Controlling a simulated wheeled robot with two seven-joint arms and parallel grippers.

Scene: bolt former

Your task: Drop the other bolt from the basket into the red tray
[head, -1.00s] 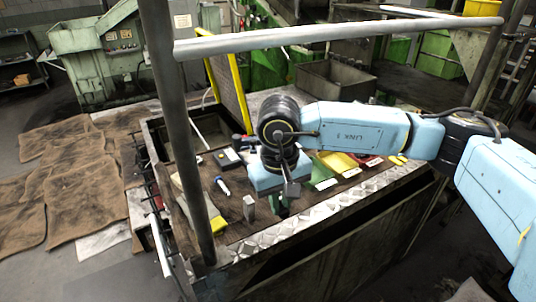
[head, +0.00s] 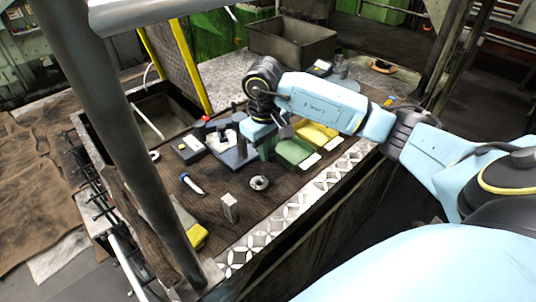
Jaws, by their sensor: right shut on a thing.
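My right gripper (head: 264,148) points down over the workbench, beside a green tray (head: 292,151). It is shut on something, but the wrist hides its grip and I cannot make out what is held. A yellow tray (head: 318,134) lies behind the green one. No red tray shows clearly; my right forearm covers the area beyond the yellow tray. I cannot pick out a bolt or be sure of a basket. My left gripper is out of view.
A metal block (head: 230,208), a ring-shaped part (head: 260,183) and a blue-white marker (head: 192,184) lie on the bench mat. A dark box (head: 187,149) is behind them. A thick post (head: 115,130) stands at left. A large grey bin (head: 291,42) is behind.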

